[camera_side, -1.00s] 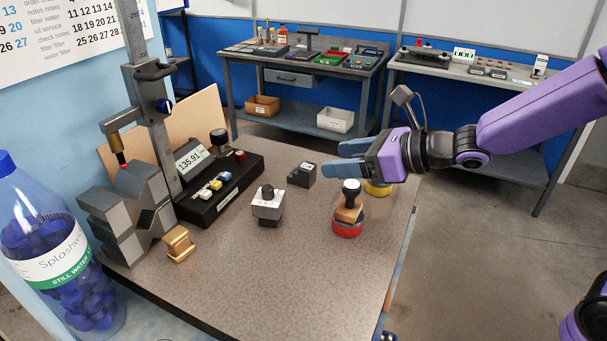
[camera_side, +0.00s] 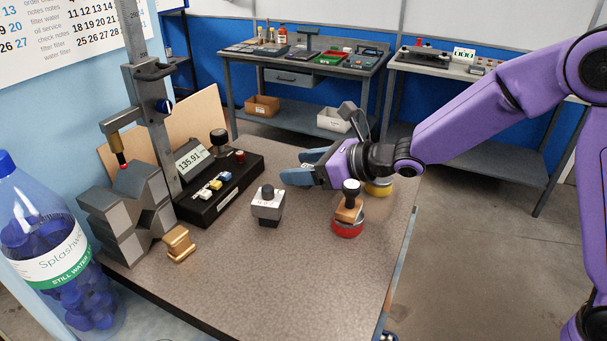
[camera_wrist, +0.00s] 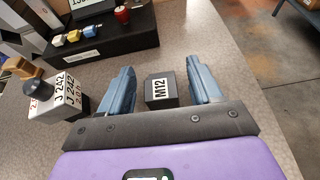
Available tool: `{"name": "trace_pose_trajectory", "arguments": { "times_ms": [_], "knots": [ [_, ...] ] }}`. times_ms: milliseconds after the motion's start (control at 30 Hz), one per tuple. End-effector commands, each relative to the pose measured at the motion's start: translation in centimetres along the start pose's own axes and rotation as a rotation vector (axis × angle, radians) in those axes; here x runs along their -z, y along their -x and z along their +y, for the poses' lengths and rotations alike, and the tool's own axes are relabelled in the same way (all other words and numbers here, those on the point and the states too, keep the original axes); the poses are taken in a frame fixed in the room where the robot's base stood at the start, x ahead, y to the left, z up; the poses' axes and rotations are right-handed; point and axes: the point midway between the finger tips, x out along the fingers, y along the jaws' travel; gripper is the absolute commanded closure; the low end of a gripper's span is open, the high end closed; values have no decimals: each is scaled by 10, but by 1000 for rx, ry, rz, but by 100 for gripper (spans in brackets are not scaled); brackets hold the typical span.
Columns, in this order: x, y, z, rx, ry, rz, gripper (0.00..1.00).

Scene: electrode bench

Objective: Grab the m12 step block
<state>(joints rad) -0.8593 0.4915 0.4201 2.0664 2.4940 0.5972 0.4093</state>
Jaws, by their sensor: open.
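The M12 step block is a small dark block (camera_wrist: 161,90) with a white "M12" label, seen in the wrist view on the table between my two blue fingers. My gripper (camera_wrist: 160,82) is open, with one finger on each side of the block and a visible gap on both sides. In the side view my gripper (camera_side: 290,170) is low over the table, and its fingers hide the block. I cannot tell the exact height of the fingertips over the table.
A labelled block with a dark knob (camera_side: 268,205) stands left of my gripper. A stamp-like piece on a red base (camera_side: 348,215) and a yellow piece (camera_side: 379,187) stand to the right. A black readout box (camera_side: 212,190), brass block (camera_side: 179,244) and bottle (camera_side: 60,245) are further left.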

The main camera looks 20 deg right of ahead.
Motion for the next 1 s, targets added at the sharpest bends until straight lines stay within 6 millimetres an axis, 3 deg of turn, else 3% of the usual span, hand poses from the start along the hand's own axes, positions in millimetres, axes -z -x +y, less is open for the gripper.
{"name": "trace_pose_trajectory", "arguments": {
  "times_ms": [267,467,767,1000],
  "knots": [
    [0,-2,0,0,0,0,36],
    [0,-2,0,0,0,0,98],
    [-2,-2,0,0,1,-3,100],
    [-16,4,-1,0,2,-6,100]
  ]
}}
